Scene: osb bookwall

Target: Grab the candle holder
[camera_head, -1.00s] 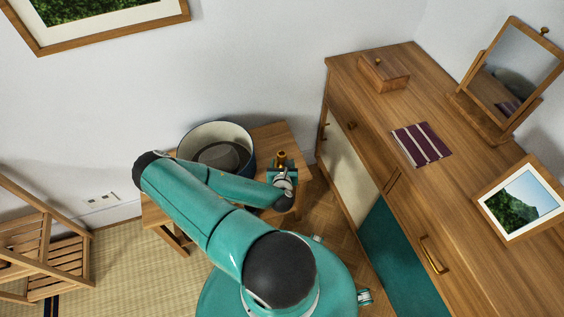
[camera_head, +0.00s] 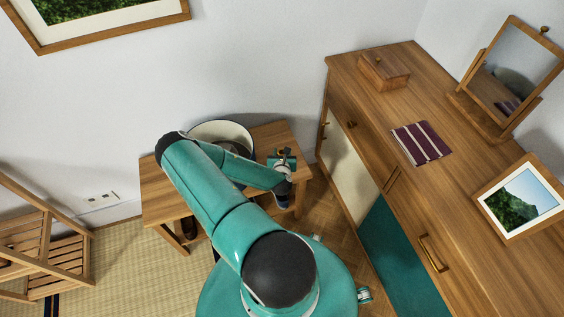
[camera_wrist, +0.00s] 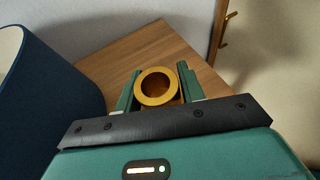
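The candle holder (camera_wrist: 157,87) is a small brass-coloured piece with a round, hollow top. In the wrist view it lies between the two green fingers of my gripper (camera_wrist: 160,85), one on each side and very close to it. I cannot tell whether both fingers press on it. In the head view my gripper (camera_head: 282,161) is over the right part of the small wooden table (camera_head: 160,186) and hides most of the holder. The holder's lower part is hidden in both views.
A dark blue, cream-lined round container (camera_wrist: 45,90) stands just left of my gripper; the head view shows its rim (camera_head: 222,123). The wooden sideboard (camera_head: 375,125) stands close on the right. A white wall (camera_head: 240,60) is behind the table. A wooden chair (camera_head: 45,250) is far left.

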